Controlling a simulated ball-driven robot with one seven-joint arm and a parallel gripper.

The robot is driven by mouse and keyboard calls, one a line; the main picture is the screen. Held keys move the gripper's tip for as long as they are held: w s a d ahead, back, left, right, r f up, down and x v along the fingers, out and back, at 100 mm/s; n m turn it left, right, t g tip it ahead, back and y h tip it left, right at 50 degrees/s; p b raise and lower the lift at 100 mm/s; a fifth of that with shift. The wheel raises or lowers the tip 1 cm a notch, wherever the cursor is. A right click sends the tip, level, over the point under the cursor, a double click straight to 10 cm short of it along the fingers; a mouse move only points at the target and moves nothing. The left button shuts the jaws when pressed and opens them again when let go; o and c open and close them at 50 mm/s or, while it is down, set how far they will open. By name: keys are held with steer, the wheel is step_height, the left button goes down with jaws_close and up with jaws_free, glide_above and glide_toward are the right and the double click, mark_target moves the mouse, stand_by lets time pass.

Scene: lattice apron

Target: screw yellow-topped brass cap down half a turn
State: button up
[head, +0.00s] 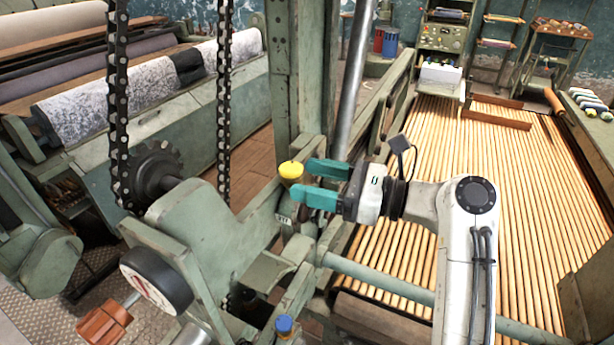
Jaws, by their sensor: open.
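The yellow-topped brass cap (291,171) sits on the green machine frame near the middle of the head view. Its yellow top is clear to see, and part of its brass side shows below. My gripper (300,180) has two teal fingers that reach in from the right. The fingers are apart, and their tips are at the cap's right side. I cannot tell whether either finger touches the cap or whether the cap lies partly between the tips.
A blue-topped cap (284,324) stands lower on the frame. Chains (224,100) and a toothed sprocket (150,172) are at left. A green upright post (298,70) rises behind the cap. A slatted lattice apron (500,200) spreads out at right.

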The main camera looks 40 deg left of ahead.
steer(key=shift+x, duration=0.8)
steer(key=shift+c, duration=0.2)
steer(key=c, duration=1)
steer(key=t+p, duration=0.1)
steer(key=p, duration=0.1)
steer(key=m+t+p, duration=0.1)
steer(key=p, duration=0.2)
steer(key=m+t+y+p, duration=0.1)
steer(key=p, duration=0.2)
steer(key=shift+s+d+r+t, duration=0.1)
steer(key=shift+s+r+t, duration=0.2)
steer(key=shift+f+m+t+p, duration=0.1)
steer(key=shift+m+t+p, duration=0.4)
steer(key=shift+p, duration=0.15)
steer(key=shift+f, duration=0.1)
steer(key=o, duration=1)
steer(key=shift+f, duration=0.1)
